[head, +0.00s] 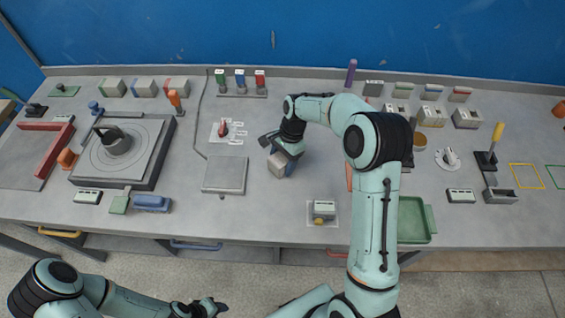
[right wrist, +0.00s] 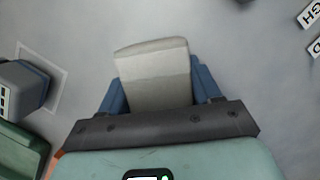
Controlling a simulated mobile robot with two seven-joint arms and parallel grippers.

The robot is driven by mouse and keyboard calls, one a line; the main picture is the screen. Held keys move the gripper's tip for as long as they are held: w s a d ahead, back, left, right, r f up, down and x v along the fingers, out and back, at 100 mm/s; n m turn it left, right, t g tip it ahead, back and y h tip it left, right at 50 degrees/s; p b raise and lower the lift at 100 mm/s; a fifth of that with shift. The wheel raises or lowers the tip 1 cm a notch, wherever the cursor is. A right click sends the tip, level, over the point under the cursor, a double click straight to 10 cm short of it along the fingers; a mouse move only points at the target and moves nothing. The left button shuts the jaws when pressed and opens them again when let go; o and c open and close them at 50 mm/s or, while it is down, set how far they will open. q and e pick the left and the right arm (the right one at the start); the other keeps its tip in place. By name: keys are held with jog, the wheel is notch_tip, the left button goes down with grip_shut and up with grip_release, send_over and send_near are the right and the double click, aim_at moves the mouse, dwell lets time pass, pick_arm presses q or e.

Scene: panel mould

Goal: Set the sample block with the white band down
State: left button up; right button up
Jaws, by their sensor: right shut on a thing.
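My right gripper (head: 284,158) is shut on a pale grey block (head: 278,167) near the middle of the bench. In the right wrist view the block (right wrist: 153,75) sits between blue finger pads (right wrist: 155,98), with a lighter far part and a slightly darker near part. I cannot make out a distinct white band on it. Whether its underside touches the bench is not clear. My left gripper (head: 210,307) is at the bottom of the head view, in front of the bench and away from the block; its jaw opening is too small to tell.
A flat grey plate (head: 225,175) lies left of the held block. A small device (head: 323,208) stands in front on a pale mat, with a green tray (head: 414,229) to its right. Several banded blocks (head: 145,88) stand at back left.

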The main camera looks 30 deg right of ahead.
jog(key=shift+f, duration=0.4)
jog(key=shift+f, duration=0.15)
pick_arm(q)
jog(key=shift+s+f, duration=0.1)
pick_arm(e)
jog(key=o, duration=1.3)
jog(key=p+v, duration=0.1)
jog(key=v, duration=1)
jog(key=shift+r, duration=0.65)
pick_arm(q)
jog(key=shift+w+r, duration=0.95)
jog(key=shift+w, duration=0.1)
pick_arm(e)
jog(key=shift+d, duration=0.1)
